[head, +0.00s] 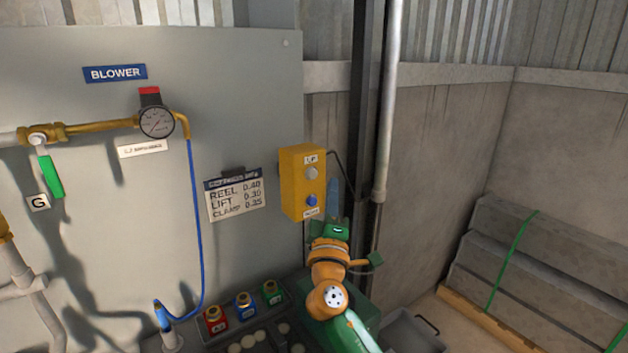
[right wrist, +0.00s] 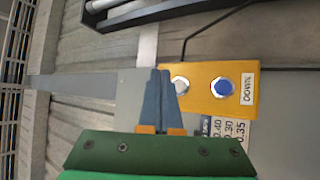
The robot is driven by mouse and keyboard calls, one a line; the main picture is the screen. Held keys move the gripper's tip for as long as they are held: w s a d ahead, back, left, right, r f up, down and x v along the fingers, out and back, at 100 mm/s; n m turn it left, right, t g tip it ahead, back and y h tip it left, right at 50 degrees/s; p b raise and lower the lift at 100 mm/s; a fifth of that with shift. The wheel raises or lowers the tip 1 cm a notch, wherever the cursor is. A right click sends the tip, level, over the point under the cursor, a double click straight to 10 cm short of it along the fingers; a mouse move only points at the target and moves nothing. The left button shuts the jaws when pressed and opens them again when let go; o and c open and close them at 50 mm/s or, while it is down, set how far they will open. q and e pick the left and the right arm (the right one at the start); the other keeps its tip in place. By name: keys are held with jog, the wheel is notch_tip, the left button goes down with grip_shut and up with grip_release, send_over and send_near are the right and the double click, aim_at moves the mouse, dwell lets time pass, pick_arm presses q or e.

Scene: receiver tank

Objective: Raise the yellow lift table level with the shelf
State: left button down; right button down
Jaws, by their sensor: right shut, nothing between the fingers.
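A yellow control box (head: 301,183) is mounted at the right edge of the grey panel. It has a pale button (head: 311,173) at the top and a blue button (head: 311,200) below. The right wrist view shows the box (right wrist: 212,78) sideways, with a "DOWN" label beside the blue button (right wrist: 222,87). My right gripper (head: 333,188) is shut and empty, just right of the box. In the right wrist view its fingertips (right wrist: 160,72) lie close beside the pale button (right wrist: 180,86); I cannot tell whether they touch the box. The lift table, the shelf and my left gripper are not in view.
A placard (head: 235,196) reads REEL, LIFT and CLAMP with numbers. Left are a gauge (head: 156,121), brass piping and a blue hose (head: 195,220). Red, blue and green blocks (head: 243,305) sit below. A vertical pipe (head: 387,100) stands right of the box; grey slabs (head: 535,260) lie far right.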

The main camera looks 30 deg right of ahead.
aim_at(313, 174)
jog(key=w, duration=0.1)
jog(key=w+b, duration=0.2)
jog(key=shift+w+a+r, duration=0.1)
jog(key=shift+w+a, duration=0.15)
jog(key=shift+w, duration=0.05)
jog(key=shift+s, duration=0.1)
jog(key=shift+b, duration=0.35)
dwell(1.4)
jog(key=shift+w+a+b, duration=0.1)
jog(key=shift+w+b, duration=0.35)
jog(key=shift+w, duration=0.05)
